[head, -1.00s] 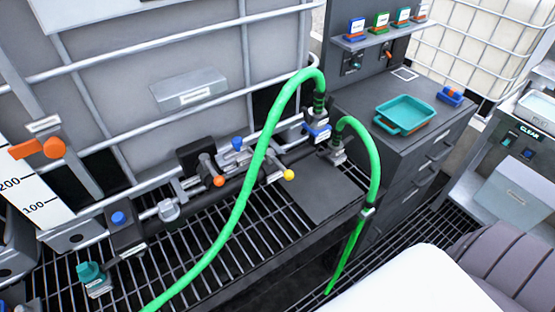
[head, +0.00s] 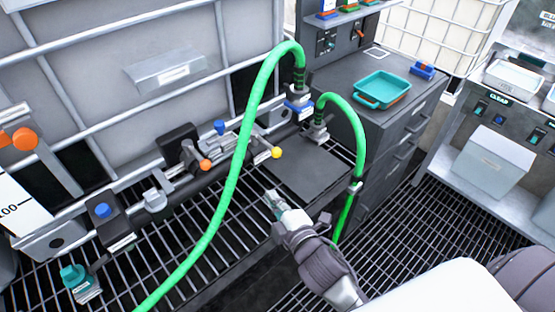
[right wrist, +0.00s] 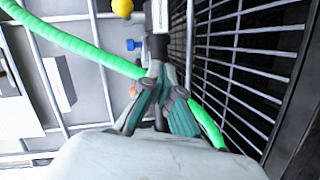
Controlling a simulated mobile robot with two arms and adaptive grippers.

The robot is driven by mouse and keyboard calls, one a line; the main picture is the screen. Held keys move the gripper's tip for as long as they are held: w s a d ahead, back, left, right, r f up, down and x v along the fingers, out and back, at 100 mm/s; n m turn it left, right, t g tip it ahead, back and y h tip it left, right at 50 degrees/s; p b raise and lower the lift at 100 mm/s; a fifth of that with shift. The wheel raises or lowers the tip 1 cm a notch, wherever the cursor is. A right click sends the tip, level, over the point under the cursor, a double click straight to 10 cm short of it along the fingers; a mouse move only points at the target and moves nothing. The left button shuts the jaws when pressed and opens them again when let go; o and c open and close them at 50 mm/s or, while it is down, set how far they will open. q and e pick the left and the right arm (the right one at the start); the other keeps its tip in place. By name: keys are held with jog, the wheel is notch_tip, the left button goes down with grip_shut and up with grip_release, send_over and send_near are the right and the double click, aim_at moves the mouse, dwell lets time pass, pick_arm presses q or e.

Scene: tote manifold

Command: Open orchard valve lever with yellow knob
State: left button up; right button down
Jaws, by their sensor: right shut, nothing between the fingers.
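The yellow knob (head: 277,152) sits on the end of a short lever on the dark manifold pipe, right of the green hose. It also shows at the top edge of the right wrist view (right wrist: 122,8). My right gripper (head: 271,198) is shut and empty, below and in front of the yellow knob and apart from it. In the right wrist view its fingers (right wrist: 163,72) are together and point up the picture, with the knob to their upper left. My left gripper is not in view.
The green hose (head: 230,178) arches across the manifold just left of the yellow knob. An orange-knobbed lever (head: 205,165) and a blue knob (head: 219,127) are close by on the left. A dark plate (head: 305,176) lies right of the knob. A teal tray (head: 382,89) rests on the cabinet.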

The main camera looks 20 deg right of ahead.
notch_tip(320, 180, up, 5)
jog(key=n+t, duration=0.1)
jog(key=p, duration=0.2)
send_near(265, 143)
jog(key=w+a, duration=0.5)
jog(key=d, duration=0.1)
jog(key=d+p, duration=0.1)
jog(key=d+f, duration=0.1)
jog(key=shift+w+d, duration=0.1)
jog(key=shift+w, duration=0.25)
